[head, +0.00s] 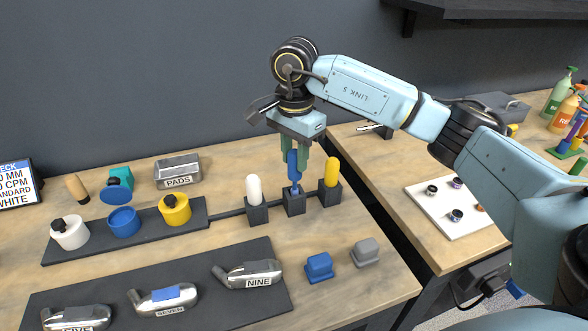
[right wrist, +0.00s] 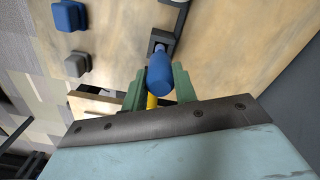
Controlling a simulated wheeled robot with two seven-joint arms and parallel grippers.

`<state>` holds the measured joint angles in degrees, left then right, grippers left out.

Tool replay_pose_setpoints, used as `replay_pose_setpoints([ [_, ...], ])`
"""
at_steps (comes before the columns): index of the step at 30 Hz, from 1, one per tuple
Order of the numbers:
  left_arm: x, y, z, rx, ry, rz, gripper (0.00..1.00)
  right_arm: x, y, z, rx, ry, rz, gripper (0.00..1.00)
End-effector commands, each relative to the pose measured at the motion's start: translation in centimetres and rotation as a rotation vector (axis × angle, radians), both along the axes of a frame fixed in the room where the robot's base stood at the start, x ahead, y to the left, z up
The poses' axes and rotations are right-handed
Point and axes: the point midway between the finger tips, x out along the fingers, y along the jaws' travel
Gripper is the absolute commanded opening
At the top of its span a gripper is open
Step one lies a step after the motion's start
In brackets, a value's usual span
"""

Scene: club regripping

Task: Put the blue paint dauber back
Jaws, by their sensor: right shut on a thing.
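My right gripper (head: 294,165) points down with green fingers, shut on the blue paint dauber (head: 293,172). The dauber is upright over the middle black holder block (head: 294,205), with its lower end at the block's top; how deep it sits, I cannot tell. In the right wrist view the blue dauber (right wrist: 160,74) is between the green fingers (right wrist: 159,86), in line with the dark holder (right wrist: 157,40). A white dauber (head: 254,189) stands in the left block and a yellow dauber (head: 332,172) in the right block. My left gripper is not in view.
A dark tray (head: 100,246) with white, blue and yellow paint pots stands left. Numbered metal clubheads (head: 250,274) lie on a dark mat in front. A blue block (head: 319,267) and a grey block (head: 365,252) sit front right. A second table holds a white board (head: 440,215).

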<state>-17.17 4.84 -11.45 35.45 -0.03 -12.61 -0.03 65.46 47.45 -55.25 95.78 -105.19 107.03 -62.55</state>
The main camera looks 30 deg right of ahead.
Motion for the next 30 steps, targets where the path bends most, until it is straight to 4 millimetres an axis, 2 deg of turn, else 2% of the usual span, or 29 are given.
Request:
replay_pose_setpoints([
  [7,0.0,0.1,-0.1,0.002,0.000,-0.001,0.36,-0.1,0.0,-3.3,0.001,0.002,0.000,0.05],
  [26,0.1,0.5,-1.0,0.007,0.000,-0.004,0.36,0.0,0.0,-4.5,-0.001,0.000,0.000,0.05],
  [27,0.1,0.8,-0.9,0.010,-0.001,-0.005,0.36,0.0,0.0,-4.4,0.000,0.000,0.000,0.32],
  [30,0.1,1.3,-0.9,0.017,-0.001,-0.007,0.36,0.0,0.0,-4.4,-0.001,0.000,0.000,0.45],
])
